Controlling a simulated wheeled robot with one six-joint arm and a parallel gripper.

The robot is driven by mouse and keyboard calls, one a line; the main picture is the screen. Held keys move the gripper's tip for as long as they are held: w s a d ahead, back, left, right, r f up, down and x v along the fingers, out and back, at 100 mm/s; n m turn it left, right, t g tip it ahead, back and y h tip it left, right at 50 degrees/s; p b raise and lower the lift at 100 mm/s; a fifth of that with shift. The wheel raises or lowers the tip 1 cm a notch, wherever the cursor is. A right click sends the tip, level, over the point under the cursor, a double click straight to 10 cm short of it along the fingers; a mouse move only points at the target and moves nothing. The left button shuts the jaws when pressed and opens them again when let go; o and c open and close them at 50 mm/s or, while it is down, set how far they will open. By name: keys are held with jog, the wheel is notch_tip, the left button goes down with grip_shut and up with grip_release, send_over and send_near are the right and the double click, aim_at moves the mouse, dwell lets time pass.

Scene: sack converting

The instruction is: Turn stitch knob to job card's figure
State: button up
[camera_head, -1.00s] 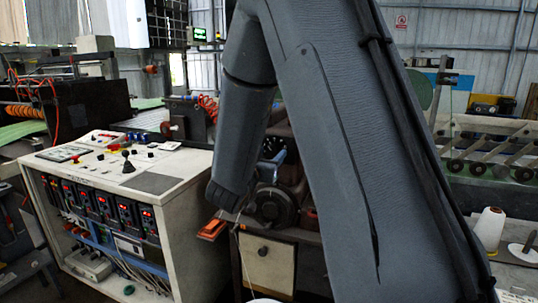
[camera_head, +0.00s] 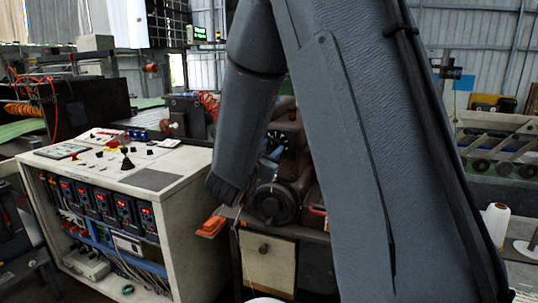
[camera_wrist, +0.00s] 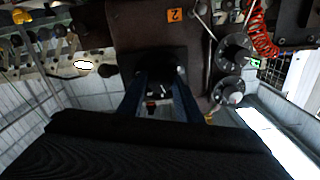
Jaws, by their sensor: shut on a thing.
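The brown stitching machine (camera_head: 288,112) stands behind my arm in the head view, and its body (camera_wrist: 190,28) fills the upper middle of the wrist view. My gripper (camera_wrist: 160,80) has its two blue fingers on either side of a dark knob (camera_wrist: 163,88) on the machine and is shut on it. The knob's pointer and figures are too dark and small to read. In the head view, only a blue bit of my gripper (camera_head: 273,154) shows past my forearm, close to the machine. I cannot make out a job card.
Two round dials, an upper one (camera_wrist: 235,47) and a lower one (camera_wrist: 228,92), sit beside the knob. An orange label (camera_wrist: 174,15) reads 2. A red coiled hose (camera_wrist: 263,28) hangs near. A white control console (camera_head: 190,185) stands left. A white cone (camera_head: 496,222) stands right.

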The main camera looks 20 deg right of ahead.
jog(key=m+b, duration=0.6)
jog(key=shift+w+f, duration=0.1)
jog(key=m+b, duration=0.4)
jog(key=m, duration=0.1)
jog(key=shift+r+b, duration=0.2)
jog(key=shift+b, duration=0.1)
jog(key=o, duration=1)
jog(key=shift+o, duration=0.2)
jog(key=shift+a, duration=0.1)
jog(key=v, duration=0.7)
jog(key=shift+s+a, duration=0.25)
jog(key=shift+s, duration=0.1)
